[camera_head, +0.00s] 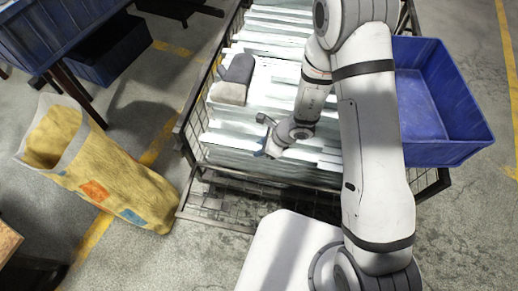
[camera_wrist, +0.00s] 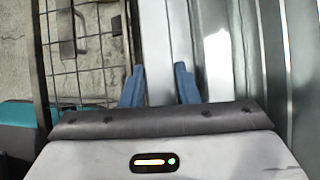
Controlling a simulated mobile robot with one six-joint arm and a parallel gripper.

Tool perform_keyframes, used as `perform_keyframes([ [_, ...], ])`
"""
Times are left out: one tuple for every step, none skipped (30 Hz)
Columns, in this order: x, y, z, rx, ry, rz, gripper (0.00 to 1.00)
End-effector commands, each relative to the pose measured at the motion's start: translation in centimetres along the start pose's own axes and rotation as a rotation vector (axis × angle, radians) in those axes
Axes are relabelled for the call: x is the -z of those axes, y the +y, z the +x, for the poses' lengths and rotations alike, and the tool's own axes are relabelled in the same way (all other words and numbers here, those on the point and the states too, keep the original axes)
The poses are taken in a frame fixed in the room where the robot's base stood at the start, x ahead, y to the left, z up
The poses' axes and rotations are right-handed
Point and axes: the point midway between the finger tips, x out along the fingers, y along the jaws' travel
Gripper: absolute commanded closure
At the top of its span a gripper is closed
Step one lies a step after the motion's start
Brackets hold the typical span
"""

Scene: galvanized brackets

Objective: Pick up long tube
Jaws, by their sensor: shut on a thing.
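Several long pale metal tubes (camera_head: 275,29) lie side by side in a wire-mesh crate (camera_head: 190,122). My gripper (camera_head: 266,151) is low over the crate's near part. In the wrist view, my gripper (camera_wrist: 160,86) has its two blue fingers on either side of a long light-grey tube (camera_wrist: 154,45) and is shut on it. The tube runs away from my gripper, close beside the crate's mesh side. Its near end is hidden behind my gripper body. More metal lengths (camera_wrist: 244,60) lie just to its right. I cannot tell whether the held tube is clear of the stack.
A dark grey object (camera_head: 235,78) rests on the stack at left. A blue bin (camera_head: 440,105) adjoins the crate at right. A yellow sack (camera_head: 105,170) stands on the floor at left, with blue bins (camera_head: 110,55) behind. Floor between sack and crate is narrow.

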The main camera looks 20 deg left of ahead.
Motion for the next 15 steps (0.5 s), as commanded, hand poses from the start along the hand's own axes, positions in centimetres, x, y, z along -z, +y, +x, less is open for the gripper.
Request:
perform_keyframes([
  [-0.01,0.01,0.0,0.0,0.0,0.0,0.82],
  [-0.01,0.01,0.0,0.0,0.0,0.0,0.84],
  [-0.01,0.01,0.0,0.0,0.0,0.0,0.87],
  [-0.01,0.01,0.0,0.0,0.0,0.0,0.9],
  [-0.01,0.01,0.0,0.0,0.0,0.0,0.92],
  [-0.01,0.01,0.0,0.0,0.0,0.0,0.96],
  [-0.02,0.01,0.0,0.0,0.0,0.0,0.98],
  [-0.02,0.01,0.01,0.0,0.0,0.0,1.0],
  [-0.02,0.02,0.01,0.0,0.0,0.0,1.0],
  [-0.02,0.02,0.01,0.0,0.0,0.0,1.0],
  [-0.02,0.02,0.01,0.0,0.0,0.0,1.0],
  [-0.02,0.02,0.01,0.0,0.0,0.0,1.0],
  [-0.08,-0.01,-0.02,0.0,-0.001,0.0,1.0],
  [-0.08,-0.01,-0.02,0.0,-0.001,0.0,1.0],
  [-0.08,-0.01,-0.02,0.0,-0.001,0.0,1.0],
])
